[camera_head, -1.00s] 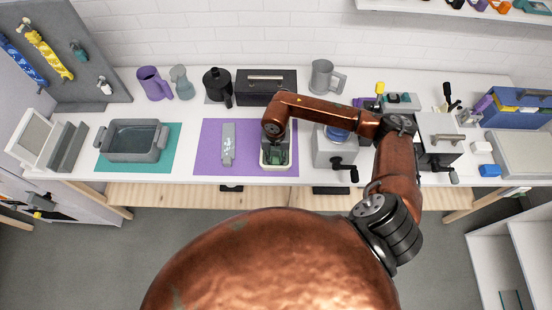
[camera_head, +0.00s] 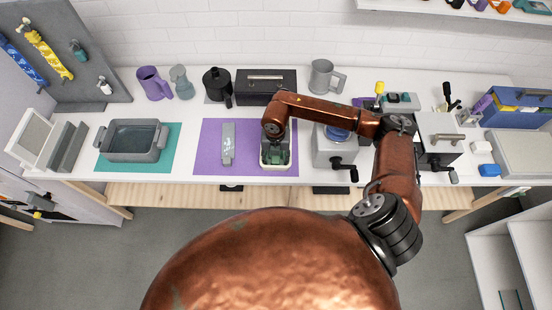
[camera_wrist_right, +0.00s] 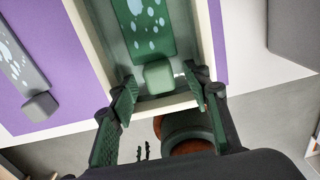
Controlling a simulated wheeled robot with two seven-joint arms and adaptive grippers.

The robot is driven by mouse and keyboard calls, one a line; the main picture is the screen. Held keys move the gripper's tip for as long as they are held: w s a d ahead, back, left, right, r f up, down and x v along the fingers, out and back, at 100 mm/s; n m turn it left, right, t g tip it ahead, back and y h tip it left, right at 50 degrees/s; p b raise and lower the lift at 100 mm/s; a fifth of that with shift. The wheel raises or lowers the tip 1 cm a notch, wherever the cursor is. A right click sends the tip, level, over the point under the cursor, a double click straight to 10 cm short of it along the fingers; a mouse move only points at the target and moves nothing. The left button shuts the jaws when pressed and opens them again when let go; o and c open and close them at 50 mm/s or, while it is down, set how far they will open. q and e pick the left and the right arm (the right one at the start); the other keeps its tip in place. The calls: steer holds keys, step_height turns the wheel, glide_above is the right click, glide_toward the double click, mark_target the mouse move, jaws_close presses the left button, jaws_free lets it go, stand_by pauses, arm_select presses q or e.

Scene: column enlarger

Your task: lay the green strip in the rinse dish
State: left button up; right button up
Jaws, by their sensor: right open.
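The green strip (camera_wrist_right: 142,28), with pale spots and a pale green block (camera_wrist_right: 158,76) at its near end, lies inside a white-rimmed dish (camera_wrist_right: 217,50). In the head view this dish (camera_head: 276,171) stands on the right part of the purple mat, with my right gripper (camera_head: 277,150) low over it. My right gripper (camera_wrist_right: 162,84) is open, its green-padded fingers on either side of the block, with visible gaps. The arm hides part of the dish in the head view. My left gripper is not in view. I cannot tell whether this is the rinse dish.
A grey strip (camera_head: 228,143) lies left of the dish on the purple mat (camera_head: 208,140). A grey two-handled basin (camera_head: 133,154) stands on a teal mat (camera_head: 171,160). A device with a black crank (camera_head: 343,162) stands close on the right. A black box (camera_head: 266,93) stands behind.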

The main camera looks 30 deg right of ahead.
steer(key=shift+r+p, duration=2.3)
steer(key=shift+r, duration=1.7)
steer(key=shift+r, duration=0.1)
step_height(320, 180, up, 12)
